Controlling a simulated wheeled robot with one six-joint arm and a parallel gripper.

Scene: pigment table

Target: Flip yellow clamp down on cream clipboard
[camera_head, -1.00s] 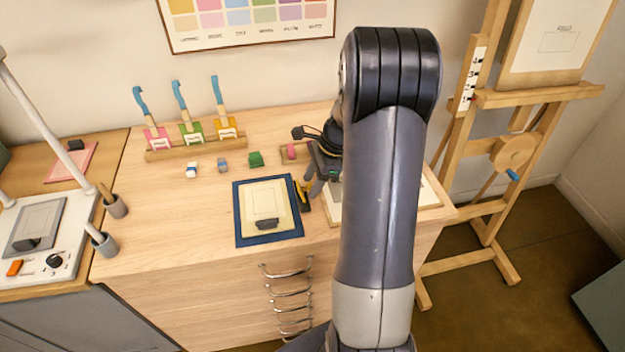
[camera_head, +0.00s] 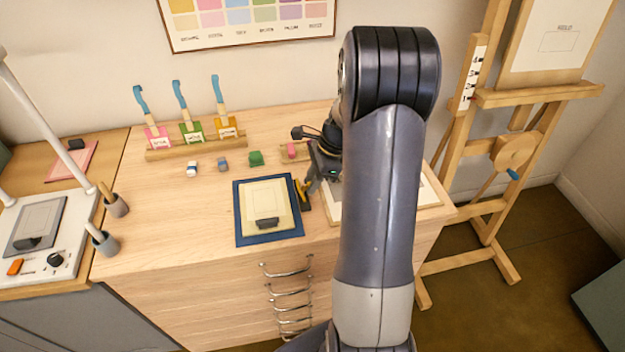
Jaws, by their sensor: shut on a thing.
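The cream clipboard (camera_head: 266,195) lies on a dark blue mat (camera_head: 242,236) on the wooden table. A dark clip (camera_head: 267,223) sits at its near edge. The yellow clamp (camera_head: 302,187) stands raised at the right edge of the clipboard, with a dark base beside it. My gripper (camera_head: 309,183) is at the yellow clamp, on its right side, with its fingers shut on it. My arm hides part of the gripper and the table behind it.
A white framed board (camera_head: 334,212) lies right of the clamp, partly behind my arm. A rack (camera_head: 195,147) holds blue-handled tools. An easel (camera_head: 480,180) stands right.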

